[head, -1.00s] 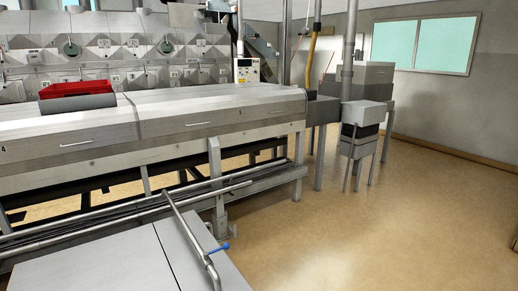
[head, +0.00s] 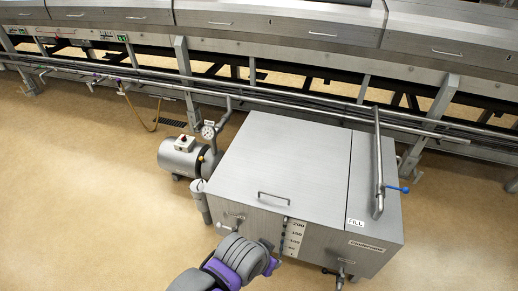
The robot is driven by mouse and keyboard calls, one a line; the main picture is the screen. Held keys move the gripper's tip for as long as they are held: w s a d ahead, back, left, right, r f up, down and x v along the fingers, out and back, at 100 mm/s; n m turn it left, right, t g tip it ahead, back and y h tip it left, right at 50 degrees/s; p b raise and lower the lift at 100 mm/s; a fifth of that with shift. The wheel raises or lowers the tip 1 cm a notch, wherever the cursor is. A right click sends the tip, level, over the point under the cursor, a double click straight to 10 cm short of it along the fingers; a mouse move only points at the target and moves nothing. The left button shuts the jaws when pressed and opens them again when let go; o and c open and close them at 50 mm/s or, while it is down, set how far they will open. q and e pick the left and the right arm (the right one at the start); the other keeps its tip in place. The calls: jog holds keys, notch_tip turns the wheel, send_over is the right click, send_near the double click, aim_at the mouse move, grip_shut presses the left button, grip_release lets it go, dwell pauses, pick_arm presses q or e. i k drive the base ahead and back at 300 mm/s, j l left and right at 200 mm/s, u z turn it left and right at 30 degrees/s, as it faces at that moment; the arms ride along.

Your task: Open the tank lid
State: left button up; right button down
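The steel tank (head: 370,248) stands on the floor right of centre in the head view. Its large flat lid (head: 285,150) lies shut, level with the narrow fixed panel (head: 362,180) marked FILL. A bar handle (head: 274,197) sits near the lid's front edge. One purple and grey arm of mine, seemingly the left, reaches up from the bottom edge in front of the tank's lower left front. It appears below the handle in the picture, and no fingers show on it. My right arm and gripper are out of view.
A pipe with a blue valve lever (head: 397,189) rises over the right panel. A motor or pump (head: 184,156) and a gauge (head: 208,131) stand left of the tank. A long machine (head: 300,40) with rails runs behind. Floor at left is clear.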

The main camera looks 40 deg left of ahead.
aim_at(295, 168)
jog(key=u, duration=0.95)
jog(key=i+u, duration=0.25)
jog(key=i, duration=0.3)
